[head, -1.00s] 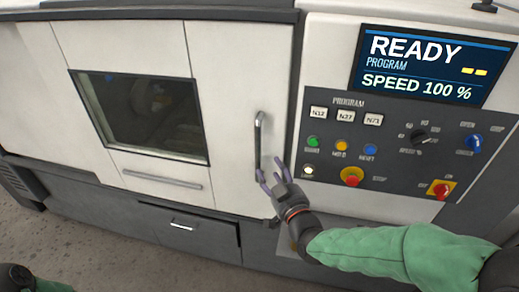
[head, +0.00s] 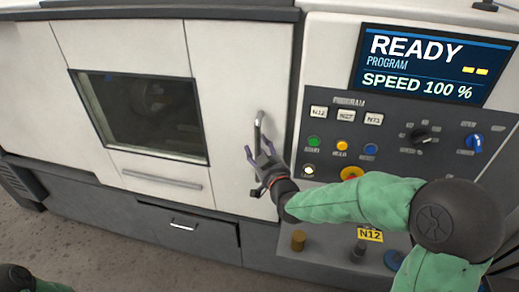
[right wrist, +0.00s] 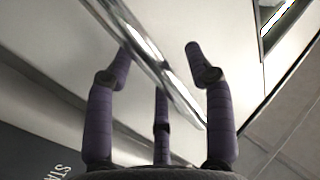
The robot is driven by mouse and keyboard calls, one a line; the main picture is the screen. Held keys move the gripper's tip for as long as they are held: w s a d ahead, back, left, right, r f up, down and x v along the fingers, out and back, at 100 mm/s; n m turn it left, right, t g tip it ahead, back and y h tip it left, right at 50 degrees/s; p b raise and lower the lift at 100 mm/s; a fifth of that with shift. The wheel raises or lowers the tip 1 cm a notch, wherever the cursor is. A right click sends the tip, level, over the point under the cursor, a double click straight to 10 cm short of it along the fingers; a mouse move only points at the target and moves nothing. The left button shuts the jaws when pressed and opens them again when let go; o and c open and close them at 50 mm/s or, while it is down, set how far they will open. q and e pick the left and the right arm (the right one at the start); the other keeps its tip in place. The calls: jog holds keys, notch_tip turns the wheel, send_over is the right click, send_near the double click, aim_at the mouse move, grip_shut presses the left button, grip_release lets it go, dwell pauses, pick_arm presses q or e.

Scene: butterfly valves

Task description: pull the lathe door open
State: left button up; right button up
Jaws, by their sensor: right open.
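The lathe door (head: 232,75) is a white panel with a dark window (head: 145,115), and it is shut. Its vertical metal handle (head: 258,130) stands near the door's right edge. My right gripper (head: 259,163) is at the lower part of the handle and hides some of it. In the right wrist view the handle (right wrist: 150,60) runs slantwise between the spread purple fingers of my right gripper (right wrist: 160,70). The fingers are open and not closed round it; I cannot tell whether any touches it. My left gripper does not show; only a bit of my left arm is at the bottom left.
The control panel (head: 400,140) with buttons, knobs and a red stop button on yellow (head: 352,173) is just right of the handle. A screen (head: 420,65) reads READY. A shelf below holds a yellow N12 tag (head: 370,235) and small parts, including a brown cylinder (head: 298,240).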

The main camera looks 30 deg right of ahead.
jog(key=shift+w, duration=0.1)
grip_shut()
jog(key=shift+a, duration=0.1)
